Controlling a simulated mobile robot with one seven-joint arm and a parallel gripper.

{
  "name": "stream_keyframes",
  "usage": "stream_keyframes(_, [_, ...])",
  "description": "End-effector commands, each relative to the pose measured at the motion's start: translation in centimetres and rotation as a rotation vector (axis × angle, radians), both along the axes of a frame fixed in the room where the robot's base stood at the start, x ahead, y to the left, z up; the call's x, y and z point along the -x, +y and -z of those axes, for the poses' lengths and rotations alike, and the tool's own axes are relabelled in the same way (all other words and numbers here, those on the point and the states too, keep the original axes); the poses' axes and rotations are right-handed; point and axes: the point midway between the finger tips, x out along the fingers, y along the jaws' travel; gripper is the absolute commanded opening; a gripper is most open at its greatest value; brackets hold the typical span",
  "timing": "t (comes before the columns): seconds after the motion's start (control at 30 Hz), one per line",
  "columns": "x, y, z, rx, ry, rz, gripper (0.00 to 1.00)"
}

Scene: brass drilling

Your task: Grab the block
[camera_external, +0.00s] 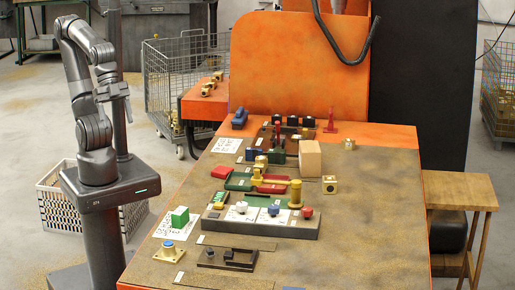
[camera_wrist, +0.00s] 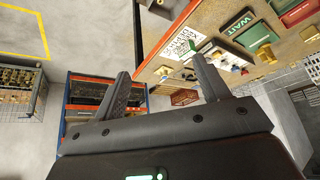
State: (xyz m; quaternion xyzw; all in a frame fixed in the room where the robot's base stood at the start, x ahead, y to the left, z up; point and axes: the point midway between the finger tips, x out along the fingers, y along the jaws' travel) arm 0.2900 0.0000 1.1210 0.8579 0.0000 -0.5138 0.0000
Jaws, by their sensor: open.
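A larger plain beige block (camera_external: 310,159) stands upright near the middle of the table. My gripper (camera_external: 121,92) is raised beyond the table's left edge, apart from both blocks. In the wrist view my gripper (camera_wrist: 160,67) has its two fingers spread, with nothing between them. A small green shape near the right fingertip may be the green block, but it is partly hidden. The beige block is not clear there.
The brown-topped orange table (camera_external: 370,230) carries a grey control panel (camera_external: 262,229) with knobs, brass parts and dark fixtures. Wire cages (camera_external: 180,75) stand behind, and a white basket (camera_external: 55,205) is behind my base. The table's right side is mostly clear.

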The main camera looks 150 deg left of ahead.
Motion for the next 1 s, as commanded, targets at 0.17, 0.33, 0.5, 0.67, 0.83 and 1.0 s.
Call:
stream_keyframes(0.17, [0.0,0.0,0.0,0.0,0.0,0.0,0.71])
stream_keyframes(0.33, [-0.7,0.3,-0.4,0.003,0.002,-0.014,0.71])
stream_keyframes(0.5, [-4.4,2.1,-2.3,0.02,0.014,-0.088,0.71])
stream_keyframes(0.67, [-9.5,5.3,-4.1,0.041,0.024,-0.19,0.71])
stream_keyframes(0.83, [-14.9,9.6,-5.1,0.057,0.033,-0.299,0.71])
stream_keyframes(1.0, [-20.0,14.8,-5.1,0.068,0.042,-0.409,0.71])
